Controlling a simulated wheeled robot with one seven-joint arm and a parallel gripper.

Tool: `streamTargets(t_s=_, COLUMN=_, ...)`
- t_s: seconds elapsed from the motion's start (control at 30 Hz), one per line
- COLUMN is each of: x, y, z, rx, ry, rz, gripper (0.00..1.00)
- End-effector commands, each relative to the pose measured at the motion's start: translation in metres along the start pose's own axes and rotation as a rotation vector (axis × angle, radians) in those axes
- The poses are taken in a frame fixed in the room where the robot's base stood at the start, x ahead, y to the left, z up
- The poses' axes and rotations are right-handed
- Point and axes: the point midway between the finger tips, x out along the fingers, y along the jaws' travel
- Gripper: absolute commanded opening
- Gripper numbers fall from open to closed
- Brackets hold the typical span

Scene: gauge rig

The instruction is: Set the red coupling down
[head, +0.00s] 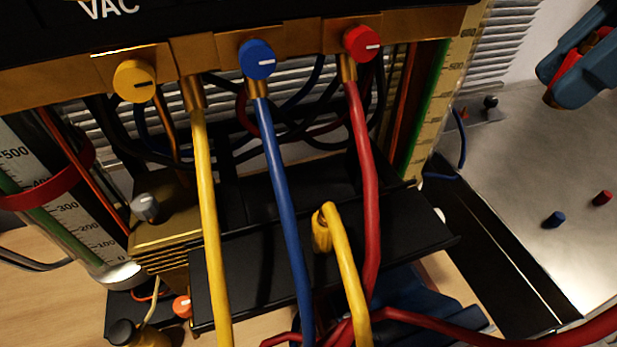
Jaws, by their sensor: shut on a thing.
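My gripper (557,84) is at the upper right of the head view, above the grey metal surface. Its two blue fingers are shut on the red coupling (567,72), which shows as a red body with brass-coloured parts between them. The fingers hide much of the coupling. It is held in the air, apart from the surface below. A red hose (560,338) runs off the lower right edge; whether it joins the coupling is out of view.
At left stands the gauge rig with yellow (135,81), blue (257,59) and red (361,43) knobs, hanging hoses and a black shelf (410,222).

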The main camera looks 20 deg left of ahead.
Motion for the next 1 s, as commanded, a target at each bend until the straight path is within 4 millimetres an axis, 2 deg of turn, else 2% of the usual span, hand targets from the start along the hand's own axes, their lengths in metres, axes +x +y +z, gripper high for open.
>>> streamTargets(t_s=0.13, x=-0.004, y=-0.008, z=0.001, rx=-0.031, ry=0.001, rz=-0.013, gripper=0.00)
streamTargets(t_s=0.27, x=-0.001, y=-0.011, z=-0.002, rx=-0.033, ry=0.001, rz=-0.014, gripper=0.00)
streamTargets(t_s=0.37, x=0.012, y=-0.018, z=-0.009, rx=-0.034, ry=0.001, rz=-0.015, gripper=0.00)
streamTargets(t_s=0.73, x=0.077, y=-0.057, z=-0.052, rx=-0.035, ry=0.002, rz=-0.016, gripper=0.00)
streamTargets(t_s=1.0, x=0.099, y=-0.069, z=-0.064, rx=-0.030, ry=0.002, rz=-0.013, gripper=0.00)
